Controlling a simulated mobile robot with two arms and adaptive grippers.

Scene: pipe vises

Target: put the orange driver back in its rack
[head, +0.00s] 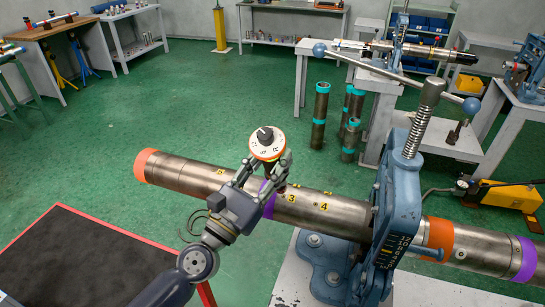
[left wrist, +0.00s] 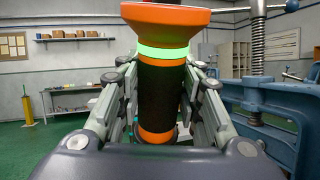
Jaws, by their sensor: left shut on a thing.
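The orange driver (head: 267,144) shows in the head view with a white dial face, an orange rim and a dark knob on top. In the left wrist view the driver (left wrist: 160,90) stands upright, with a wide orange top, a lit green ring, a black grip and an orange band lower down. My left gripper (head: 265,172) is shut on the driver, with fingers on both sides of its grip. The driver appears in front of or above the steel pipe, near a purple band; contact with it cannot be told. I cannot make out the driver's rack. My right gripper is not in view.
The long steel pipe (head: 325,214) with yellow number tags runs through a blue pipe vise (head: 398,195). A red-edged black mat (head: 75,262) lies at the lower left. Teal-ended pipes (head: 320,115) stand behind. Green floor is open at the left middle.

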